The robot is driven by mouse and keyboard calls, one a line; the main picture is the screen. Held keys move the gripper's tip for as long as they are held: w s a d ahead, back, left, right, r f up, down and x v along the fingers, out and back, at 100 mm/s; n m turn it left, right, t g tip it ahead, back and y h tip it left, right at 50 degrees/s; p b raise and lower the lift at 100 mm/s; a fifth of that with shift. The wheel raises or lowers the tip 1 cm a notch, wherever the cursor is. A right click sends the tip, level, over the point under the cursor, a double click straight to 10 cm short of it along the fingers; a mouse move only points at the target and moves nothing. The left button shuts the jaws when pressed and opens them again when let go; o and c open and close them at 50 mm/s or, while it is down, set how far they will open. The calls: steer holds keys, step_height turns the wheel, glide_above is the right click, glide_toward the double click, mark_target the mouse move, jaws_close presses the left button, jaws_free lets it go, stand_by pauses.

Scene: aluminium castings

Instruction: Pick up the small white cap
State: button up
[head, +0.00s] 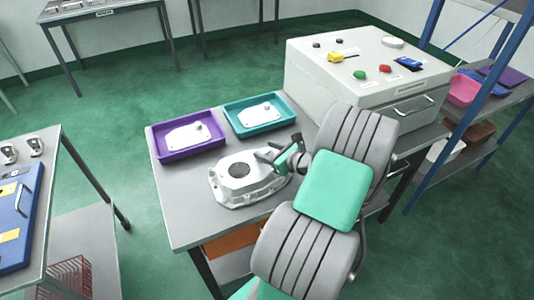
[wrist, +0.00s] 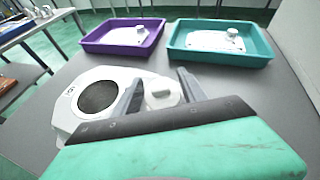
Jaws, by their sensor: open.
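A large aluminium casting (head: 236,188) with a round dark opening lies on the grey table; it also shows in the wrist view (wrist: 72,122). In the wrist view a small white cap-like piece (wrist: 160,93) shows between the two fingers of my gripper (wrist: 159,80), at the casting's right side. I cannot tell whether it is loose or part of the casting. My gripper (head: 267,152) is open, low over the casting's far right side in the head view. My arm hides some of that side.
Behind the casting stand a purple tray (head: 160,151) and a teal tray (head: 232,129), each holding a white plate with a small raised knob. A big white box (head: 310,75) with buttons stands at the right. The table's front left corner is clear.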

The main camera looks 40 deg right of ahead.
steer(key=shift+c, duration=0.2)
steer(key=shift+r, duration=0.15)
jaws_close()
stand_by(0.3)
